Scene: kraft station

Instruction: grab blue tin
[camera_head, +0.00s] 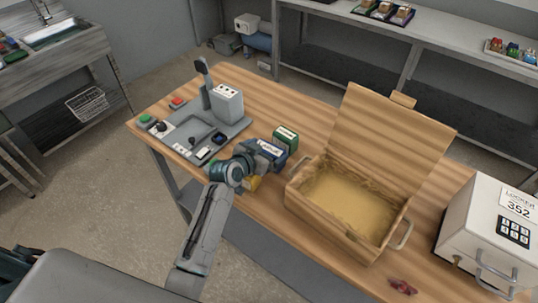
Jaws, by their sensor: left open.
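A blue tin (278,149) with a pale label stands on the wooden table, left of the open box. My left gripper (262,157) is right at the blue tin, on its near left side, and partly hides it. The left gripper is open; whether its fingers touch the tin cannot be told. A green tin (286,138) stands just behind the blue one. A yellow item (254,183) shows partly under the gripper. My right gripper is not in view.
An open wooden box (291,203) with straw-coloured filling and a raised lid stands right of the tins. A grey press-like fixture (228,103) is at the left. A white locker box (487,222) and small red item (402,287) are at the right.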

